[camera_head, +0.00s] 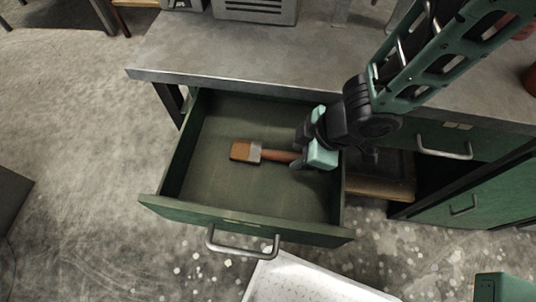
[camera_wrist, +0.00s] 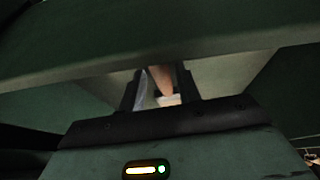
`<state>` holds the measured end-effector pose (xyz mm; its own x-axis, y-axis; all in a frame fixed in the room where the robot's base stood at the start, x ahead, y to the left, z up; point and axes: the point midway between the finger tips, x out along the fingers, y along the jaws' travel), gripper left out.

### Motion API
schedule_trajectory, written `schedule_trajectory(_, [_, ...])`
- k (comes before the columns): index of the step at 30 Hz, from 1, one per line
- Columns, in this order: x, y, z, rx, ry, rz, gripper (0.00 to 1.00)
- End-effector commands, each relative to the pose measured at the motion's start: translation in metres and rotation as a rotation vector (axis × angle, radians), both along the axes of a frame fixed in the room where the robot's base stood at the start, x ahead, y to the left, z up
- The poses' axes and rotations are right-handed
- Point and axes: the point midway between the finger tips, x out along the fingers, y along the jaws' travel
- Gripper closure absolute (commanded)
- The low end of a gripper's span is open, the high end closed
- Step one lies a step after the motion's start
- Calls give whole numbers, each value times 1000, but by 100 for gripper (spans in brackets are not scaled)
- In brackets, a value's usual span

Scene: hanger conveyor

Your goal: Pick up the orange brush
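The orange brush (camera_head: 243,151) lies flat in an open green drawer (camera_head: 178,207) in the head view. My gripper (camera_head: 309,160) is low in the drawer's right side, at the handle's right end, and hides that end. In the wrist view my gripper (camera_wrist: 162,88) has its fingers apart, with the brush handle (camera_wrist: 161,77) and a pale part of the brush between them. It looks open; contact with the handle is not clear.
The grey worktop (camera_head: 240,55) overhangs the drawer's back. The drawer's front panel with its metal handle (camera_head: 242,249) is near. A white perforated board (camera_head: 305,284) lies below the drawer front.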

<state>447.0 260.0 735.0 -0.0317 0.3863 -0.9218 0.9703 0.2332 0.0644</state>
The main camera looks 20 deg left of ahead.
Motion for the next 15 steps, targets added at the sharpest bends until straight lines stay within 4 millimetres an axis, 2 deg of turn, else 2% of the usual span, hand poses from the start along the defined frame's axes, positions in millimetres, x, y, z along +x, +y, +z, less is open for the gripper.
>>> schedule_trajectory(3, [0, 4, -11, -1, -1, 2, 67])
schedule_trajectory(11, [0, 4, -11, -1, -1, 0, 67])
schedule_trajectory(13, [0, 4, -11, -1, -1, 0, 86])
schedule_trajectory(15, [0, 4, -11, -1, -1, 0, 100])
